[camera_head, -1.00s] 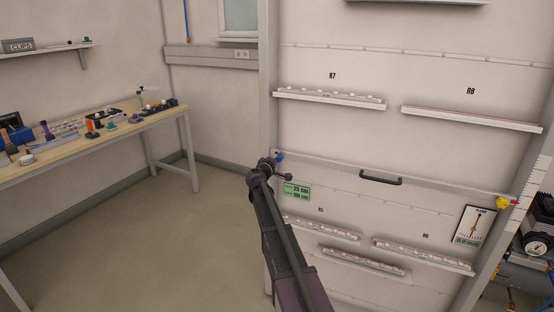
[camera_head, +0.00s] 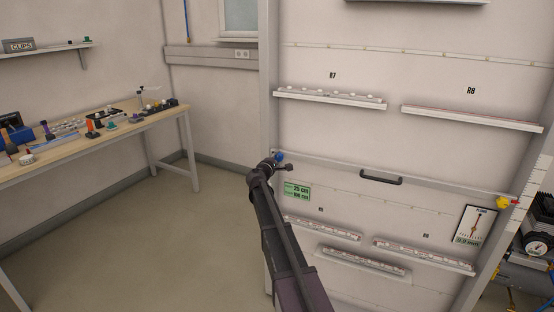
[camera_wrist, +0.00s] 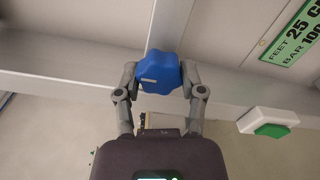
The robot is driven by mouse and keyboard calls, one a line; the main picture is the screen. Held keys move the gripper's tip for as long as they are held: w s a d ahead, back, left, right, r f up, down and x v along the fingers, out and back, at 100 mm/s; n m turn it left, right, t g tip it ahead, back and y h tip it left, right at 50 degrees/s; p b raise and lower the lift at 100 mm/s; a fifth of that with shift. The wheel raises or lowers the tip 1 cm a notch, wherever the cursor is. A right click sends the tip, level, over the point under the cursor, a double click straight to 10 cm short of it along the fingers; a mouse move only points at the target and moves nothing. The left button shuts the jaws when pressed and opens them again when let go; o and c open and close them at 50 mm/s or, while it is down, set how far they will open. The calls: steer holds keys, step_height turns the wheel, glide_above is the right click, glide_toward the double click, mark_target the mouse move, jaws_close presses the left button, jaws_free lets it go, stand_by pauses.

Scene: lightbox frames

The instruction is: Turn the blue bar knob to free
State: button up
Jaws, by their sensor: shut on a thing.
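The blue bar knob (camera_wrist: 159,73) is a lobed knob with a short pale mark near its lower left edge. It sits on a grey metal bar. My gripper (camera_wrist: 160,78) is shut on it, one finger on each side. In the head view the knob (camera_head: 280,157) is a small blue spot at the left end of the long bar across the wall panel, partly hidden by my gripper (camera_head: 273,162). The pictures show no label for free at the knob.
A green sign (camera_wrist: 290,35) reads FEET 25 CM, BAR 100. A white box with a green button (camera_wrist: 270,128) sits below it. A black handle (camera_head: 381,178), a yellow knob (camera_head: 503,203) and a gauge (camera_head: 475,226) are further right. A cluttered workbench (camera_head: 165,118) stands left; the floor between is clear.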

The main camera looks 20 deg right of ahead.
steer(key=shift+d, duration=0.1)
steer(key=o, duration=1.1)
steer(key=shift+o, duration=0.2)
steer(key=v, duration=1.2)
